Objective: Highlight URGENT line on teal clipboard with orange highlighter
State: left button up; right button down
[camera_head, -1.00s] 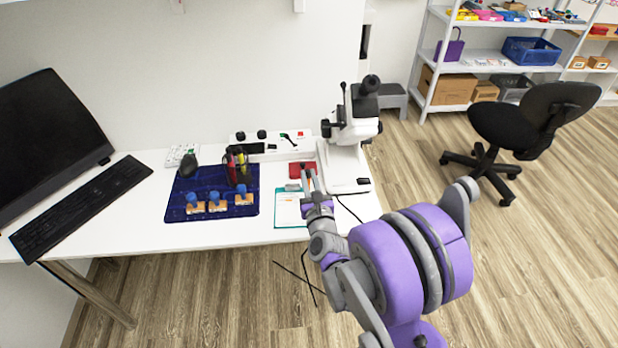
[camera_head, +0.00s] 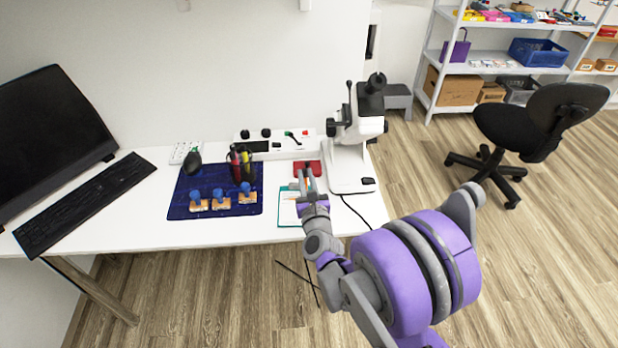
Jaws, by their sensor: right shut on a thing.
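The teal clipboard (camera_head: 287,214) with a white sheet lies near the front edge of the white desk, left of the microscope. Its right part is hidden by my right gripper (camera_head: 306,176), which is over its right side. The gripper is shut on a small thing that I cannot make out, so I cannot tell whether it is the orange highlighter. The URGENT line is too small to read. A dark pen cup (camera_head: 243,173) with red and yellow-green pens stands on the blue mat. My left gripper is not in view.
A white microscope (camera_head: 348,160) stands right of the clipboard. A red object (camera_head: 313,169) lies behind my gripper. The blue mat (camera_head: 215,173) holds several blue-topped stamps (camera_head: 221,204). A monitor (camera_head: 45,135) and keyboard (camera_head: 85,205) are at left. A black chair (camera_head: 545,115) stands right.

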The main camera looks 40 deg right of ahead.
jog(key=shift+w+a, duration=0.1)
jog(key=shift+a, duration=0.1)
jog(key=shift+w+a, duration=0.25)
jog(key=shift+a, duration=0.15)
jog(key=shift+w+a+b, duration=0.25)
jog(key=shift+a+b, duration=0.05)
jog(key=shift+a, duration=0.05)
